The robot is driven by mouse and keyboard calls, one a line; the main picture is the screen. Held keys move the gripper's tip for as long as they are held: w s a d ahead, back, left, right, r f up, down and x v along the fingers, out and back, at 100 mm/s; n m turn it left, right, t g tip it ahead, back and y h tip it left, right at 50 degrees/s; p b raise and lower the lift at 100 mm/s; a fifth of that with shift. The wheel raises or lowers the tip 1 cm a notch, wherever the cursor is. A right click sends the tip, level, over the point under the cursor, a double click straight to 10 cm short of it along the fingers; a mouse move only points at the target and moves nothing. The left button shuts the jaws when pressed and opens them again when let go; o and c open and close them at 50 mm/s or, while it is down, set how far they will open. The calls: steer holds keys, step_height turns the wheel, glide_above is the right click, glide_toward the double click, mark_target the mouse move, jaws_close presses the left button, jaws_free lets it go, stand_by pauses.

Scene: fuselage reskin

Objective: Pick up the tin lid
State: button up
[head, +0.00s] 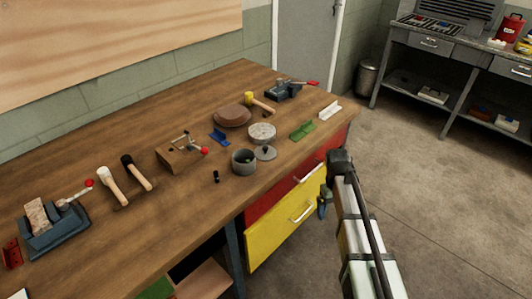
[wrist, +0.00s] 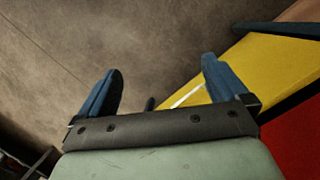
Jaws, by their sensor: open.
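I cannot say for certain which thing is the tin lid. A grey round tin (head: 244,163) with an open top stands near the bench's front edge, with something dark inside it. My gripper (head: 323,206) hangs off the front of the bench by the drawers, right of and below these things. In the wrist view my gripper (wrist: 161,72) shows two blue fingers spread wide with nothing between them.
The wooden bench (head: 100,220) also holds a brown round pad (head: 232,116), a small black piece (head: 216,176), a green bracket (head: 302,130), a toggle clamp block (head: 180,154) and mallets (head: 136,172). Yellow (head: 285,225) and red drawers stand beside my gripper. Open floor lies right.

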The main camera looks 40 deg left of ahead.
steer(key=s+a+r+t+y, duration=0.1)
steer(key=s+a+r, duration=0.1)
steer(key=a+r, duration=1.2)
steer(key=s+a+r+y, duration=0.2)
steer(key=a+r, duration=1.2)
steer(key=a, duration=0.1)
glide_above(265, 147)
steer(key=f, duration=0.8)
steer(key=shift+w+a, duration=0.1)
steer(key=shift+w, duration=0.2)
steer(key=shift+s+f, duration=0.15)
steer(key=shift+f, duration=1.2)
steer(key=shift+s+f, duration=0.1)
steer(key=shift+f, duration=1.2)
steer(key=shift+c, duration=0.2)
steer(key=c, duration=0.8)
